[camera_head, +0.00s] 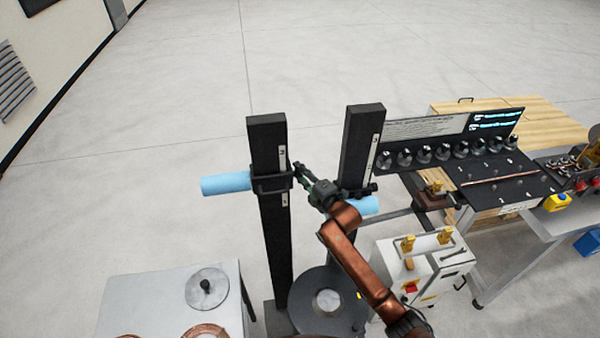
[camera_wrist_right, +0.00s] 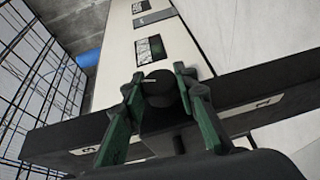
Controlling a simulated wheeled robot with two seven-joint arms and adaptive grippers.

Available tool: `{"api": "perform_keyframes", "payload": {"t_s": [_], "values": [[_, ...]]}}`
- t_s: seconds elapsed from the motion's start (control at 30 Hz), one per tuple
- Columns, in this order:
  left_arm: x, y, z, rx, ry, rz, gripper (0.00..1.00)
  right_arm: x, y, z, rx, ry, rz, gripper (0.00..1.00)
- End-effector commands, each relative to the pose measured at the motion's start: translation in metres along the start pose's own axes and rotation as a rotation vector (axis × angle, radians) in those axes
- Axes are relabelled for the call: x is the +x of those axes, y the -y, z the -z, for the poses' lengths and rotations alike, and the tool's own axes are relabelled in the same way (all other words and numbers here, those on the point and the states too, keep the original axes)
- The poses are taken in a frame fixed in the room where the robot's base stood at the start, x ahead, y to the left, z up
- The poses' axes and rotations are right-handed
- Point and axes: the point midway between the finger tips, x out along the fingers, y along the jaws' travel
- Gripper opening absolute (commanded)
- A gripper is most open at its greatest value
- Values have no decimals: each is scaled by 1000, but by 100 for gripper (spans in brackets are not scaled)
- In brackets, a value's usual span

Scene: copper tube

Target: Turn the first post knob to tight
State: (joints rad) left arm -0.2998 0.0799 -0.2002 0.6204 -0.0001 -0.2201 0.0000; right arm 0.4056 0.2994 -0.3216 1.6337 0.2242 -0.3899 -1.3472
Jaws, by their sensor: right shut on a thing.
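Two upright black posts stand in the head view, a left post (camera_head: 266,150) and a right post (camera_head: 360,145). A black collar (camera_head: 271,184) sits around the left post. My right gripper (camera_head: 301,174) is beside this collar, on its right side. In the right wrist view a round black knob (camera_wrist_right: 158,87) with a pale mark on its face sits between the green fingers of my right gripper (camera_wrist_right: 159,80), which is shut on it. The knob itself is hidden or too small to tell in the head view. My left gripper is not in view.
Pale blue cylinders (camera_head: 226,183) (camera_head: 365,205) stick out beside the posts. A black round base (camera_head: 320,300) lies below. A white cabinet (camera_head: 400,285) with yellow fittings and a black rack (camera_head: 440,145) stand to the right.

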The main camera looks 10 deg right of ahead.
Motion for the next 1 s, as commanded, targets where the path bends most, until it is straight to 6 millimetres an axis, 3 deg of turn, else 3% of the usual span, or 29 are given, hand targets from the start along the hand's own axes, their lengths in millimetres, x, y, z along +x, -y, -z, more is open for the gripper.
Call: {"api": "perform_keyframes", "payload": {"t_s": [0.27,0.53,1.0], "values": [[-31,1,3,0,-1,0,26,0,-6,0,34,0,98,3],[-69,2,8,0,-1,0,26,0,-8,-2,114,3,302,3],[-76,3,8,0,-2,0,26,1,-4,-2,291,4,711,3]]}}
